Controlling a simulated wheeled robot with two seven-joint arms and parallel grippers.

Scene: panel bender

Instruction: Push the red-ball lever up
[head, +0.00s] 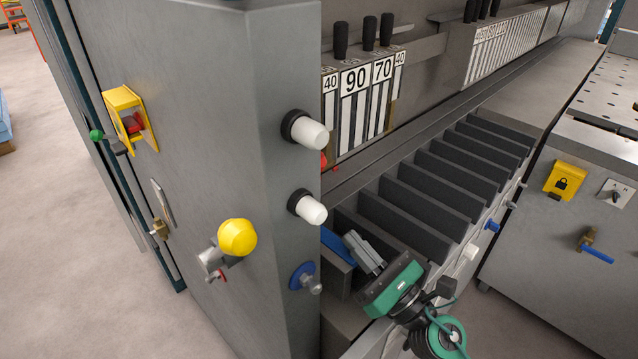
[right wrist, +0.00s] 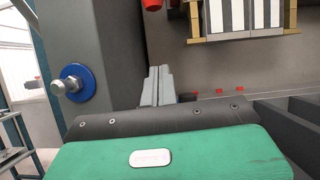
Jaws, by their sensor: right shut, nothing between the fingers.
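A small red ball (head: 323,160) shows just past the right edge of the grey cabinet in the head view, mostly hidden by it. A red rounded piece (right wrist: 152,4) at the top edge of the right wrist view looks like the same ball; its lever arm cannot be made out. My right gripper (head: 358,244) is shut and empty, below and to the right of the red ball, apart from it, over the near end of the dark slots. Its grey fingers (right wrist: 158,84) point toward the machine in the right wrist view. My left gripper is not in view.
The grey cabinet (head: 190,100) stands close on the left, with white knobs (head: 312,209), a blue-based knob (head: 304,278) and a yellow ball (head: 237,238). Dark dividers (head: 405,205) run beside my right gripper. Numbered plates (head: 355,80) hang behind.

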